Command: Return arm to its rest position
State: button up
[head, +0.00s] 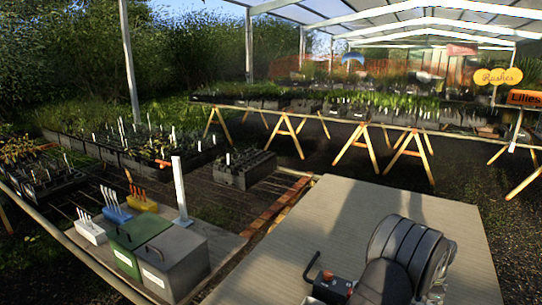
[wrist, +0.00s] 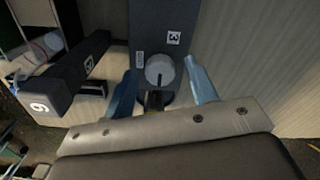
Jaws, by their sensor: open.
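My gripper (wrist: 161,68) shows in the wrist view with its two bluish fingers spread apart. No object is held between the fingers. Beyond them lies a dark part marked 3 with a round grey knob (wrist: 160,70), and a dark bar marked 6 (wrist: 62,85) is to the left; I cannot tell whether these are parts of me. In the head view, dark and grey rounded links of my arm are folded over the ribbed board (head: 335,215) at the lower right. My gripper cannot be made out in the head view.
At the lower left stand a green box (head: 126,262), a grey box (head: 174,262), and white (head: 91,233), blue (head: 117,215) and yellow (head: 142,204) racks with upright pieces. A white post (head: 181,190) rises behind. The board's far part is clear. Plant benches stand farther back.

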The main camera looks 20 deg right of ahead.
jog(key=shift+m, duration=2.2)
jog(key=o, duration=1.1)
jog(key=shift+c, duration=0.2)
jog(key=shift+n, duration=0.4)
jog(key=w+a+r, duration=0.1)
jog(key=a+r, duration=0.1)
jog(key=w+a+r, duration=0.1)
jog(key=r, duration=0.1)
jog(key=shift+w, duration=0.3)
jog(key=s+a+r+g+h, duration=0.2)
jog(key=a+r, duration=0.7)
jog(key=r, duration=0.1)
jog(key=s+a+r+g+h, duration=0.1)
jog(key=s+a+r, duration=0.1)
jog(key=a+r, duration=0.75)
jog(key=d+x, duration=0.1)
jog(key=x, duration=0.8)
jog(key=shift+s+d+m, duration=0.2)
jog(key=shift+s+m, duration=0.1)
jog(key=shift+s, duration=0.15)
